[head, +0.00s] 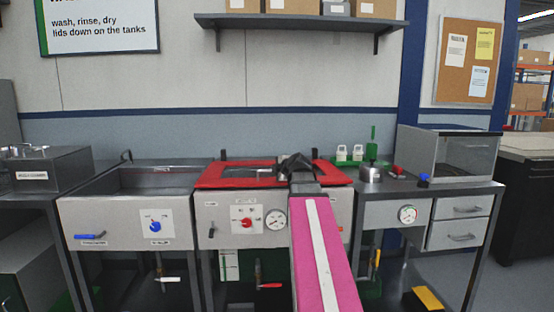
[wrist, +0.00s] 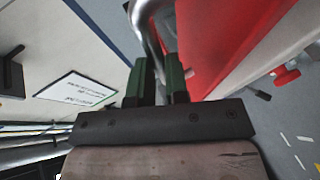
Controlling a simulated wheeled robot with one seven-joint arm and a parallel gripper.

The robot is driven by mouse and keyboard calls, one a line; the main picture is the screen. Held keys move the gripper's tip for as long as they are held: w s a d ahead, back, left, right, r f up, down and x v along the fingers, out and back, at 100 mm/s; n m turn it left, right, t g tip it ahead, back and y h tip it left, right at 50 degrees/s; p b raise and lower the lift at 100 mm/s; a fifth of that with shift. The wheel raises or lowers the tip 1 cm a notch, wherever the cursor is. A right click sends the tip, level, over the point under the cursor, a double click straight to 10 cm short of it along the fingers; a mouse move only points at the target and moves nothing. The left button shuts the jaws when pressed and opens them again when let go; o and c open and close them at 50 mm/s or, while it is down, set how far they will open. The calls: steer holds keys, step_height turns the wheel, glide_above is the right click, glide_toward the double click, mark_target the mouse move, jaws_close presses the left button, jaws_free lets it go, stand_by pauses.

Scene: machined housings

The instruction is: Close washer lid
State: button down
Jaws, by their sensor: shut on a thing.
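The washer (head: 228,226) is the middle unit, with a red knob and a round gauge on its front. Its red lid (head: 208,178) lies low and close to flat over the top, with a window in it; I cannot tell if it is fully down. My gripper (head: 292,166) is over the lid's right part and hides some of it. In the wrist view my green-padded fingers (wrist: 161,75) are shut on the curved metal handle (wrist: 142,22), beside the red lid surface (wrist: 215,40).
An open sink tank (head: 155,180) stands left of the washer. To the right is a bench with green bottle rack (head: 358,160) and a grey glass-fronted box (head: 448,155). A shelf (head: 300,21) with boxes hangs above.

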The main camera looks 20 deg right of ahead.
steer(key=shift+s+a+f, duration=0.1)
steer(key=shift+s+f, duration=0.1)
steer(key=shift+f, duration=0.65)
steer(key=shift+s+f, duration=0.15)
steer(key=shift+f, duration=0.65)
steer(key=c, duration=1.1)
jaws_free()
steer(key=v, duration=1.1)
steer(key=shift+w+r, duration=0.1)
steer(key=shift+r, duration=0.05)
